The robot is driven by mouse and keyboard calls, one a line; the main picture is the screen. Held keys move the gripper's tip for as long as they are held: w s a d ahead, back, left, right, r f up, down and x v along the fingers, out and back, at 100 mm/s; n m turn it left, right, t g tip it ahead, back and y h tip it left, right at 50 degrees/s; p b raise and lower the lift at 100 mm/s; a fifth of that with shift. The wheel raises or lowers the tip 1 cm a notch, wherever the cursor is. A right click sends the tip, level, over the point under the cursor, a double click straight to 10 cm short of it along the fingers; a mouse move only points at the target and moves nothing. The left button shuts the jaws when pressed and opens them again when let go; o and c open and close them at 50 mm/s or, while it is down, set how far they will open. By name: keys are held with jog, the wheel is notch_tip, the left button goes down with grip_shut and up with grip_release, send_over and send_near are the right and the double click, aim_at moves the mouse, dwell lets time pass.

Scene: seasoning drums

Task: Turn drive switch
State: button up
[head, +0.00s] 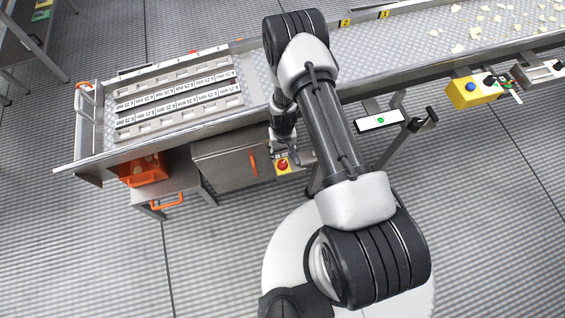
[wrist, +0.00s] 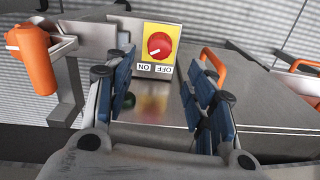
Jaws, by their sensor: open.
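The drive switch (wrist: 159,46) is a red round knob on a yellow plate, with white ON and OFF labels just below it in the wrist view. A pale mark on the knob points to the lower left there. In the head view the switch (head: 283,166) shows small on the front of the machine, just below my gripper (head: 290,150). My gripper (wrist: 155,84) is open and empty, its blue-padded fingers spread to the left and right. The knob lies beyond the fingertips, between their lines, apart from them.
A grey cabinet (head: 226,162) with an orange handle stands left of the switch. An orange bin (head: 143,171) is under the tray of labelled strips (head: 175,105). A yellow box with a blue button (head: 473,91) is on the right. An orange handle (wrist: 213,65) stands right of the switch.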

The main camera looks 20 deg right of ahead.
aim_at(283, 163)
notch_tip(283, 163, down, 10)
jog(key=shift+r+b, duration=0.15)
jog(key=shift+b, duration=1.1)
jog(key=c, duration=1.1)
jog(key=shift+o, duration=0.2)
jog(key=shift+n, duration=0.3)
jog(key=n+b, duration=0.2)
jog(key=n, duration=0.3)
jog(key=shift+n+b, duration=0.3)
jog(key=shift+b, duration=0.05)
jog(key=n+b, duration=0.1)
jog(key=n, duration=0.4)
jog(key=shift+n+b, duration=0.3)
